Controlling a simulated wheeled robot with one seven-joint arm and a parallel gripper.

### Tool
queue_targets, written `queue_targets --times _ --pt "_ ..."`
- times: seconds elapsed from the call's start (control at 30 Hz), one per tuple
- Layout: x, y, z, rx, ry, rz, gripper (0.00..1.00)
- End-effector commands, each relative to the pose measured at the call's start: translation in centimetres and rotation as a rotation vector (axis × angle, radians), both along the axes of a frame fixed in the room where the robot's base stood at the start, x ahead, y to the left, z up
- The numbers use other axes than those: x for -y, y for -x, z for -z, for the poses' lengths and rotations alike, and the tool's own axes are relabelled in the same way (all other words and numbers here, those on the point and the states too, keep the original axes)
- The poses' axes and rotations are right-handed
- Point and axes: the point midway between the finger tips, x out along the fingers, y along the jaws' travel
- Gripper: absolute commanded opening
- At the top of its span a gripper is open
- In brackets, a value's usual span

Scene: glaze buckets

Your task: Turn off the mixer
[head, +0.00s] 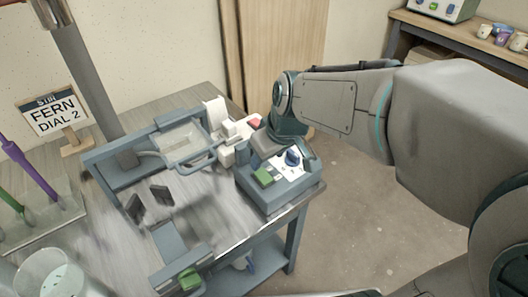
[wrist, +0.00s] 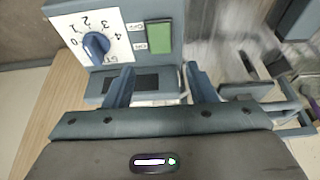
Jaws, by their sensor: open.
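The mixer's control box (head: 275,194) sits at the table's right corner, a blue-grey box with a white dial plate, a blue knob (head: 292,157) and a green switch (head: 264,177). In the wrist view the knob (wrist: 96,45) is on a plate numbered 0 to 4; its exact setting is hard to read. The green rocker switch (wrist: 160,36) is beside OFF and ON labels; I cannot tell which way it is pressed. My gripper (wrist: 160,84) is open and empty, its fingers apart near the box's edge below the switch. In the head view my wrist is just behind the box.
A sign (head: 54,116) reads "STIR FERN DIAL 2". Blue-grey frames stand on the table, one with another green part (head: 189,279) at the front. A clear bucket (head: 55,275) stands front left, coloured sticks behind it. Open floor (head: 380,220) lies to the right.

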Motion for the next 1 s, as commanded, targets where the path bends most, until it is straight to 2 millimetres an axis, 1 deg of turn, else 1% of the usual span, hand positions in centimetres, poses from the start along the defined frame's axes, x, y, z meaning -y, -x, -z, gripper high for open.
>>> queue_targets --times 0.03,0.1,0.2,0.3,0.5,0.87,0.97,1.0 --pt "0.3 0.3 -1.6 0.006 0.0 0.001 0.51" --pt "0.6 0.7 -2.9 0.005 0.0 0.002 0.51" --pt "0.9 1.2 -4.4 0.005 0.0 0.002 0.51" --pt "1.2 1.5 -5.5 0.003 0.0 0.002 0.51" --pt "1.4 1.9 -6.2 0.0 0.0 0.002 0.51" --pt "1.4 1.9 -6.2 0.0 0.0 0.002 0.51" --pt "1.7 2.0 -6.6 -0.002 0.002 0.014 0.51" --pt "1.9 2.2 -7.1 -0.006 0.002 0.028 0.51"
